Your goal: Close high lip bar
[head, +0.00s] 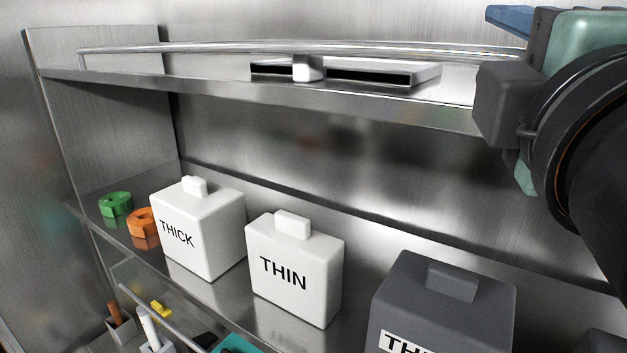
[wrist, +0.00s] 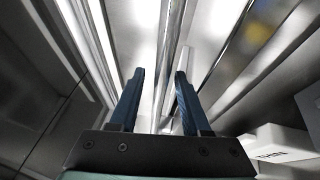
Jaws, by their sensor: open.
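The high lip bar (head: 200,48) is a long shiny metal rail along the front of the top shelf (head: 180,82). It stands a little above the shelf surface, its left end meeting a short upright near the side wall. In the wrist view a metal bar (wrist: 173,45) runs lengthwise between my fingers. My gripper (wrist: 160,74) has two blue fingers, apart, with nothing clamped. In the head view my gripper (head: 510,20) is at the bar's right end and hides that end. I cannot tell whether a finger touches the bar.
A flat dark-and-white item (head: 375,74) and a small white block (head: 307,67) are on the top shelf. Below stand white THICK (head: 205,232) and THIN (head: 292,270) boxes, a grey box (head: 450,300), and green (head: 116,204) and orange (head: 143,222) rolls. The left side panel (head: 105,120) bounds the shelf.

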